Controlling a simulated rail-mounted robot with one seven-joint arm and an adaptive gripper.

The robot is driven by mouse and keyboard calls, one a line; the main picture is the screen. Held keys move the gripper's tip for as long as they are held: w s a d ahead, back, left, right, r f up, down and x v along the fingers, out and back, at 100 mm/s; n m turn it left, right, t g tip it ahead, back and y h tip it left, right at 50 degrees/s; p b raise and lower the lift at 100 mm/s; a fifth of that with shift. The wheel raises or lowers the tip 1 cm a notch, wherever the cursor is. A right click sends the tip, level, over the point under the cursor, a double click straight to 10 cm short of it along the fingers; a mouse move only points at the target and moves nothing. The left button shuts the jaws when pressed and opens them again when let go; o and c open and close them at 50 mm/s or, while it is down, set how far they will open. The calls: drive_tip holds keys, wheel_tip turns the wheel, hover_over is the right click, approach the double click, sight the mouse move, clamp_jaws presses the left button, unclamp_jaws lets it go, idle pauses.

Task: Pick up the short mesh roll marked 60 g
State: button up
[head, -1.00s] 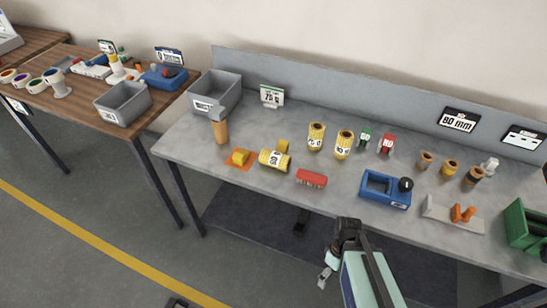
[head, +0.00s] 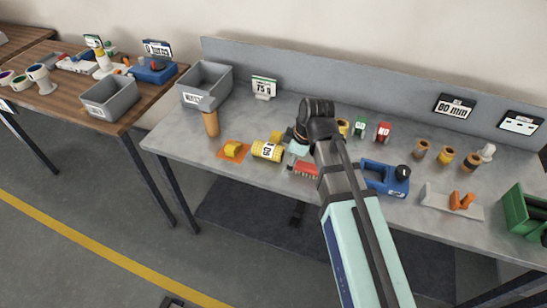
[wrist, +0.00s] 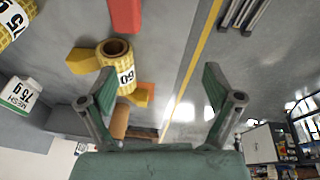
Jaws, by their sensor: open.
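The short yellow mesh roll marked 60 (head: 267,151) lies on its side on the grey bench. In the wrist view the same roll (wrist: 119,70) shows its open brown core and its white 60 label, left of centre and partly behind the left finger. My gripper (wrist: 160,85) is open and empty, with its fingers wide apart. In the head view my gripper (head: 295,152) is just right of the roll, partly hidden by my own arm. I cannot tell the exact gap between gripper and roll.
A yellow piece on an orange patch (head: 233,151) lies left of the roll. A red block (head: 304,169) is close on its right. An upright yellow roll (head: 343,127) is mostly behind my arm.

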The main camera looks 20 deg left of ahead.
drive_tip(key=m+t+y+b, duration=0.1)
drive_tip(key=t+b, duration=0.1)
approach(272, 148)
drive_tip(key=p+x, duration=0.2)
drive_tip(key=x, duration=0.4)
drive_tip(key=shift+w+f, duration=0.1)
drive_tip(key=shift+f, duration=0.3)
drive_tip(key=shift+p+x, duration=1.2)
drive_tip(key=shift+x, duration=1.45)
drive_tip(key=shift+a+r, duration=0.15)
drive_tip(key=c, duration=1.5)
